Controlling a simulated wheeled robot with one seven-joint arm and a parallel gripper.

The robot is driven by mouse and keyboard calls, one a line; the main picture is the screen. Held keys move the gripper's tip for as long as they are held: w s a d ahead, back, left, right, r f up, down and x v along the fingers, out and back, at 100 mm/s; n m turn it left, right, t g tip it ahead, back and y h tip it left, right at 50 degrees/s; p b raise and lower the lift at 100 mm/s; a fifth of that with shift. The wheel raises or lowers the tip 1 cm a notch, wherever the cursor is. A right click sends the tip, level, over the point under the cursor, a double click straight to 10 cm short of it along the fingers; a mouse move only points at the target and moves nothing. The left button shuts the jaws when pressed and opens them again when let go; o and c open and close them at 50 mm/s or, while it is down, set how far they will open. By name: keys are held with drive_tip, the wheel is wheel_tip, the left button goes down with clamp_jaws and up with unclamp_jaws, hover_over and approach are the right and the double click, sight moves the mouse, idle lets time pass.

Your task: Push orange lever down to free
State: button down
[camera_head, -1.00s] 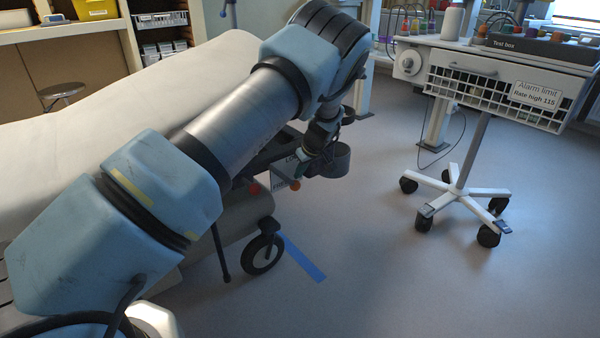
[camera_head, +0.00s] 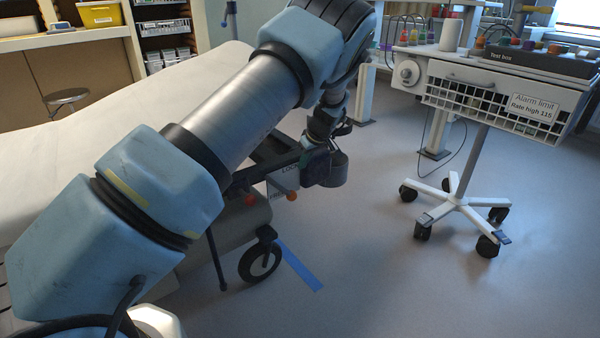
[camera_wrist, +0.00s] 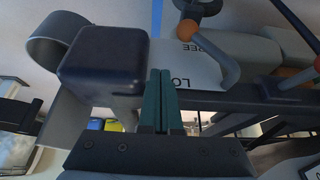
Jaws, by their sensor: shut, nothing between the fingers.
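The orange lever's round knob (camera_head: 292,196) hangs at the end of the stretcher, beside the word FREE on a white label (camera_head: 285,180). In the wrist view the picture is upside down; the orange knob (camera_wrist: 188,28) is near FREE and a bent grey bar (camera_wrist: 229,62) crosses the label, with LOCK at its opposite edge. My gripper (camera_wrist: 163,75) is shut and empty, its green fingers together near the LOCK edge, apart from the knob. In the head view my wrist partly hides the label.
A dark block (camera_wrist: 105,58) and a grey ring (camera_wrist: 55,50) are beside my fingers. The wheeled cart (camera_head: 490,85) stands right, with clear floor between.

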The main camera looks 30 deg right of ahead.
drive_tip(key=r, duration=0.1)
drive_tip(key=s+d+r, duration=0.1)
drive_tip(key=r, duration=0.1)
drive_tip(key=s+d+r, duration=0.1)
drive_tip(key=shift+s+d+r, duration=0.1)
drive_tip(key=shift+d+r, duration=0.05)
drive_tip(key=shift+r, duration=0.2)
